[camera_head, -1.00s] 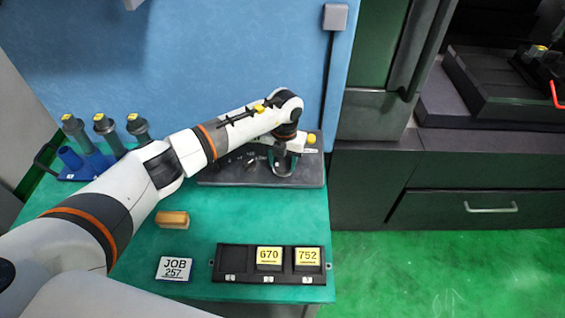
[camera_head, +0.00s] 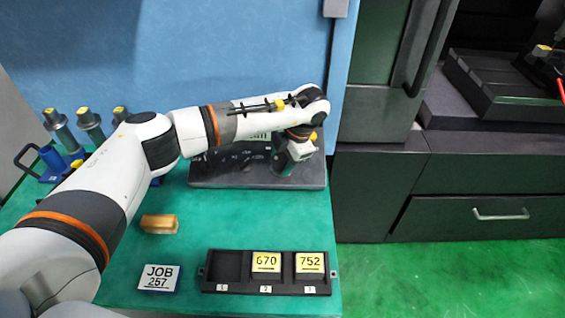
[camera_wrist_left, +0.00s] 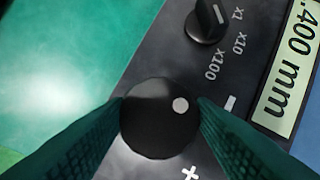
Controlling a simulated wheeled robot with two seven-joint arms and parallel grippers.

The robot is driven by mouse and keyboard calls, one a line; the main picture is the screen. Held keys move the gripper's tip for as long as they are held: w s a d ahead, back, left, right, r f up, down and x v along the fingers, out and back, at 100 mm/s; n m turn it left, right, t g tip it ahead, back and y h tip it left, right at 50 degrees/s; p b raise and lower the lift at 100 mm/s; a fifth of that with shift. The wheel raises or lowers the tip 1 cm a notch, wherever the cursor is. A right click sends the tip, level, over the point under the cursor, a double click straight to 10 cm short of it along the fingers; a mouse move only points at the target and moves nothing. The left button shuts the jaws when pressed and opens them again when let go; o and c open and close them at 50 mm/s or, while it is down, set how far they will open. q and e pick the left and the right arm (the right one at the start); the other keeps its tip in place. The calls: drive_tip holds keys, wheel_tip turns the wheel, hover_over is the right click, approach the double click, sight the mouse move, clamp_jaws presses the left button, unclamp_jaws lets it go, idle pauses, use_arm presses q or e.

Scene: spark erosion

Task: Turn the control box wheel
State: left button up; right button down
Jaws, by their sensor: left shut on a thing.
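The control box (camera_head: 212,178) is a dark panel lying on the green table at the back, partly hidden by my left arm. In the left wrist view its black round wheel (camera_wrist_left: 152,122), with a light dot near its edge, sits between the two green fingers of my left gripper (camera_wrist_left: 160,125). The gripper is shut on the wheel. In the head view my left gripper (camera_head: 284,166) points down at the right part of the box. A smaller black knob (camera_wrist_left: 206,22) marked x1, x10, x100 and a display (camera_wrist_left: 290,85) reading ".400 mm" are beside the wheel. My right gripper is not in view.
A tray (camera_head: 235,288) holds blocks 670 and 752, with its first slot empty. A JOB 257 card (camera_head: 158,278) and a tan block (camera_head: 159,223) lie on the table. Several capped holders stand at the left. A blue panel rises behind.

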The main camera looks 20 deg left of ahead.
use_arm(q)
drive_tip(key=shift+m, duration=0.4)
drive_tip(key=o, duration=1)
drive_tip(key=shift+c, duration=0.2)
drive_tip(key=shift+b, duration=0.3)
drive_tip(key=b+v, duration=0.3)
drive_tip(key=v, duration=0.9)
drive_tip(key=shift+s+d, duration=0.15)
